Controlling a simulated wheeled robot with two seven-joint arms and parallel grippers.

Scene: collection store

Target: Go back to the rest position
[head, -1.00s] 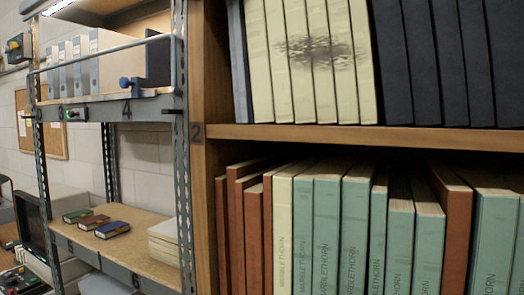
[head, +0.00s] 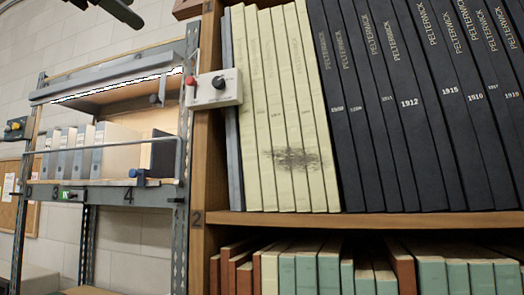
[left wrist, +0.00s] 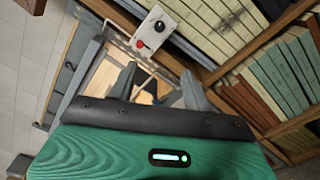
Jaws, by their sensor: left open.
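In the left wrist view my left gripper (left wrist: 158,88) has its two grey fingers spread apart, with nothing between them. It points toward the shelving, and I see no contact with a shelf or book. My right gripper is in neither view.
A wooden bookcase (head: 350,219) holds cream volumes (head: 285,110), black volumes (head: 440,110) and green volumes (head: 430,277). A white control box (head: 214,89) with a red button and black knob is on its upright. A metal rack (head: 187,150) with binders (head: 70,152) stands left.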

